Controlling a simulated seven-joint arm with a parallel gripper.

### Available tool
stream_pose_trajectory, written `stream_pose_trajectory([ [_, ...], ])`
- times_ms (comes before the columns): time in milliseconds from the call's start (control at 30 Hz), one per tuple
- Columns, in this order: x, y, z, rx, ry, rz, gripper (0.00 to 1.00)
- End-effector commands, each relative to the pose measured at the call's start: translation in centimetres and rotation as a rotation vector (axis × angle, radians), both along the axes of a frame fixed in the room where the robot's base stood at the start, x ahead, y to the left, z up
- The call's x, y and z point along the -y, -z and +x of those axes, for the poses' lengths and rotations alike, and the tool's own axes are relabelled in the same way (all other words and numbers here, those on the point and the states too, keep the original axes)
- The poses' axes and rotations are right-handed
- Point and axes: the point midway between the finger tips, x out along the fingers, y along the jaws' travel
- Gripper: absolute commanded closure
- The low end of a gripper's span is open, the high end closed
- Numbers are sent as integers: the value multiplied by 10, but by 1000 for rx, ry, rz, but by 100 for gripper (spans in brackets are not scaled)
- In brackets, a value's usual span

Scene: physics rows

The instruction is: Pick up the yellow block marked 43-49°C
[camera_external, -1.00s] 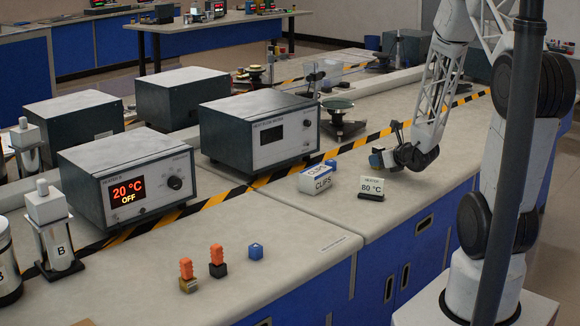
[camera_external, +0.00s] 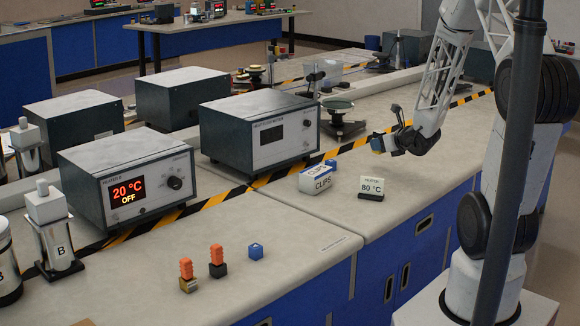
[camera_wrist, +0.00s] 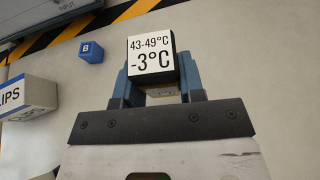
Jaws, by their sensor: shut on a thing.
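A block (camera_wrist: 152,56) with a white face marked "43-49°C" and "-3°C" sits between the blue fingers of my gripper (camera_wrist: 158,78) in the wrist view. The gripper is shut on this block. In the outside view my gripper (camera_external: 386,143) is above the bench, behind the "80 °C" sign; the block is too small to tell clearly from the fingers there.
The CLIPS box (camera_external: 316,180) and a blue block (camera_external: 331,164) stand left of my gripper. The "80 °C" sign (camera_external: 371,188) stands in front. A dish stand (camera_external: 340,122) and a heater box (camera_external: 258,130) are behind and left. The bench's right front is clear.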

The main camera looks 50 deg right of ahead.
Motion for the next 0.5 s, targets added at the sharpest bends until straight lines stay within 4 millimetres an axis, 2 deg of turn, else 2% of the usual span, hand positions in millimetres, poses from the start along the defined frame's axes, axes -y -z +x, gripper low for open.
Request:
stream_pose_trajectory([
  [33, 0, -10, 1, 3, 0, -3, 89],
  [200, 0, -32, 1, 2, 1, -2, 89],
  [500, 0, -47, 0, 0, 0, 1, 89],
])
